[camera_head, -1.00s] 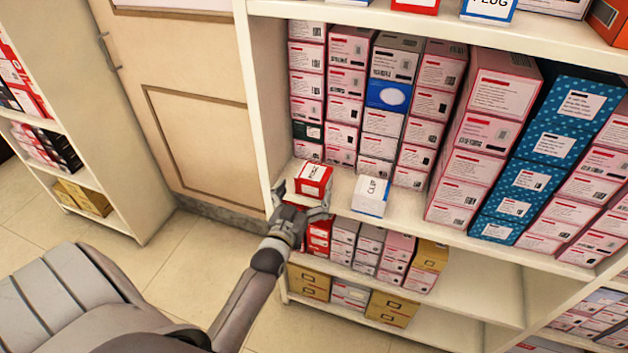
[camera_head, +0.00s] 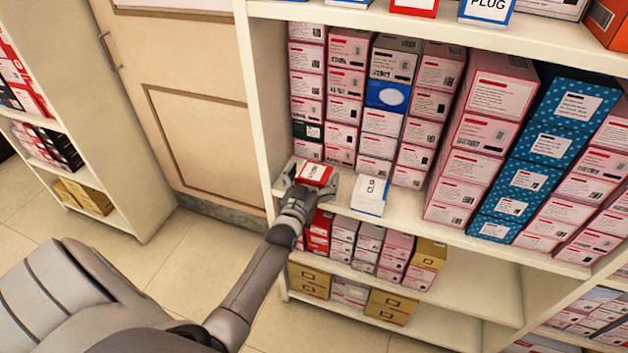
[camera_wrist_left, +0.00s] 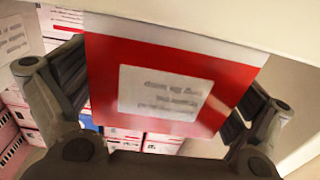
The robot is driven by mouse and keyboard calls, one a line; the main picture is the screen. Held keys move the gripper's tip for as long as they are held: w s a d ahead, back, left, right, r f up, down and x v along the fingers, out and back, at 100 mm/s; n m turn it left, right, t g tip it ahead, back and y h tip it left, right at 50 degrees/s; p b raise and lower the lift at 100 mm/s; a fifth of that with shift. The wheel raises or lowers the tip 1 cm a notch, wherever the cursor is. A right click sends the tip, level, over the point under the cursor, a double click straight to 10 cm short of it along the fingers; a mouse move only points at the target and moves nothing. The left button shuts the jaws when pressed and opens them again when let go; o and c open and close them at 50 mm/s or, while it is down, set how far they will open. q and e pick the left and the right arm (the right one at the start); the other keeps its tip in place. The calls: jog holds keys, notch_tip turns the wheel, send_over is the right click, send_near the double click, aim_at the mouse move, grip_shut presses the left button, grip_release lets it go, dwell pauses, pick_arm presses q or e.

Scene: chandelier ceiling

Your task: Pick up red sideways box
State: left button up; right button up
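The red box (camera_head: 314,173) with a white label lies on the middle shelf at its left end, near the front edge. In the left wrist view the red box (camera_wrist_left: 165,85) fills the middle, with its red and white face toward the camera. My left gripper (camera_head: 312,184) is open, with one finger on each side of the box. In the wrist view the fingers (camera_wrist_left: 160,92) stand close beside its left and right edges, with small gaps seeming to show. My right gripper is not in view.
A white box (camera_head: 370,194) stands just right of the red box. Stacked pink boxes (camera_head: 345,108) rise behind. The shelf's side panel (camera_head: 262,110) is close on the left, and the upper shelf (camera_head: 420,28) is above. More boxes sit on the lower shelf (camera_head: 455,280).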

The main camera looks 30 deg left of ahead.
pick_arm(q)
jog(key=c, duration=1)
jog(key=shift+r, duration=0.1)
